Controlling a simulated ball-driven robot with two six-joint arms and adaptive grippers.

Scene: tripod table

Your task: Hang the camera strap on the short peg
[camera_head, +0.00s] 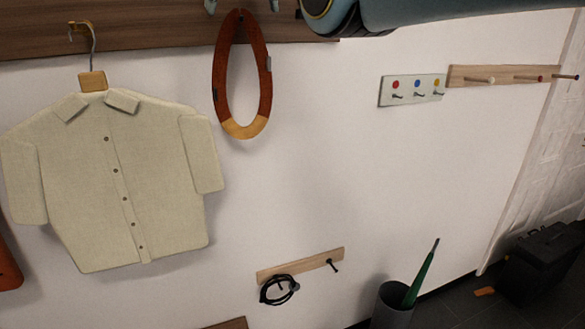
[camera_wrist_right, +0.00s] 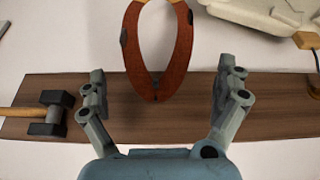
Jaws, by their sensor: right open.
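A reddish-brown loop with a tan end, which looks like the camera strap (camera_head: 220,85), hangs from the dark wood board (camera_head: 150,30). It also shows in the right wrist view (camera_wrist_right: 180,40). My right gripper (camera_head: 242,5) is at the top of the head view, open; its fingers (camera_wrist_right: 160,88) stand apart on either side of the strap's upper end, not visibly touching it. A wooden rail (camera_head: 505,73) at the right carries several pegs, among them a pale one (camera_head: 480,80). I cannot tell for certain which peg is the short one. My left gripper is not in view.
A beige shirt (camera_head: 120,180) hangs left of the strap. A panel with coloured dots and hooks (camera_head: 412,89) adjoins the rail. A lower board (camera_head: 300,265) holds a black coil (camera_head: 278,290). A hammer (camera_wrist_right: 45,112) shows in the wrist view.

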